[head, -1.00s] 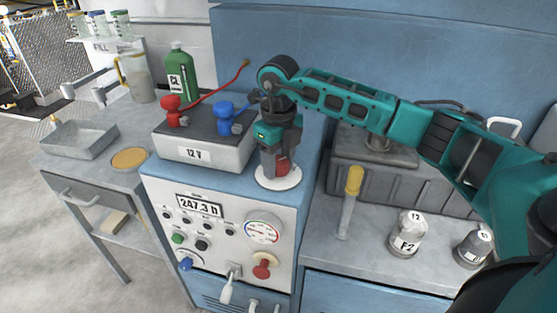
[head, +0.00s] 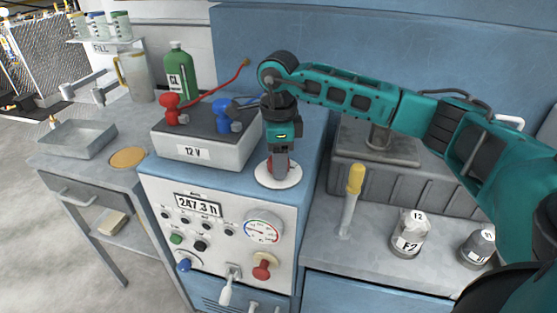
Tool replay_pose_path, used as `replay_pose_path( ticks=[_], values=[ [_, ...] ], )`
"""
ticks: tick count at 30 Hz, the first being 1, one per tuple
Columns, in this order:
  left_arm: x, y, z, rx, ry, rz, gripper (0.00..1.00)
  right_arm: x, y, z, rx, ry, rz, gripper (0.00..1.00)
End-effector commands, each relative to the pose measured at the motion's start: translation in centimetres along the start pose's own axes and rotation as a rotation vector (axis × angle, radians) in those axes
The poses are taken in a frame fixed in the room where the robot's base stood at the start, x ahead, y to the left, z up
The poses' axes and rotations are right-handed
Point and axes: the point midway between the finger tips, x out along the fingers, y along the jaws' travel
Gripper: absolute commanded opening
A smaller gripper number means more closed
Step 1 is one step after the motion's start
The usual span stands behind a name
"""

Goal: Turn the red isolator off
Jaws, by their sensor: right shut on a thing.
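The red isolator (head: 292,166) sits on a round white plate (head: 278,178) on top of the blue cabinet, behind the gauge panel. Only small bits of its red show; my gripper hides most of it. My right gripper (head: 280,168) points straight down over the plate and is shut on the isolator. My right arm comes in from the right. My left gripper is not in view.
A 12 V battery (head: 193,152) with a red clamp (head: 171,108) and a blue clamp (head: 228,116) stands left of the gripper. The panel carries a gauge (head: 263,231) and a red knob (head: 262,267). A yellow-handled tool (head: 355,180) stands to the right.

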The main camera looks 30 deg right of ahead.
Motion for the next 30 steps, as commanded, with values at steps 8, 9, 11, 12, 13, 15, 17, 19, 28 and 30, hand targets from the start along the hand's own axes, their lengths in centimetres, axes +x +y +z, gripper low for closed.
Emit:
replay_pose_path(
  ticks=[8, 9, 11, 12, 13, 15, 17, 19, 28, 30],
  values=[
    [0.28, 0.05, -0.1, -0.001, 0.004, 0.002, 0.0, 0.04, -0.03, -0.07, -0.259, 0.002, 0.0, 0.19],
    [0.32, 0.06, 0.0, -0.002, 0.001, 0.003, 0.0, 0.03, -0.04, -0.07, -0.295, 0.002, 0.0, 0.19],
    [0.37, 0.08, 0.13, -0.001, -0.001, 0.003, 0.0, 0.03, -0.03, -0.07, -0.349, 0.001, 0.0, 0.19],
    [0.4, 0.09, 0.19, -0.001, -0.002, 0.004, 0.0, 0.02, -0.04, -0.07, -0.383, 0.001, 0.0, 0.19],
    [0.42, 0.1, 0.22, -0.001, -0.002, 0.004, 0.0, 0.01, -0.04, -0.06, -0.408, 0.001, 0.0, 0.19],
    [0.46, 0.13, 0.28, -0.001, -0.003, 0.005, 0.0, 0.0, -0.04, -0.06, -0.462, 0.001, 0.0, 0.19],
    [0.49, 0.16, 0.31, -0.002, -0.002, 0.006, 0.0, 0.0, -0.04, -0.07, -0.505, 0.001, 0.0, 0.19],
    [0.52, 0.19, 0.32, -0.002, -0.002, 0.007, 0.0, 0.0, -0.05, -0.07, -0.548, 0.001, 0.001, 0.19],
    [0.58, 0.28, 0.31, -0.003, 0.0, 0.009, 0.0, -0.04, -0.07, -0.08, -0.671, 0.002, 0.0, 0.19],
    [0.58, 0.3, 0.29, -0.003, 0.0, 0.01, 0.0, -0.05, -0.07, -0.08, -0.686, 0.002, 0.0, 0.19]
  ],
)
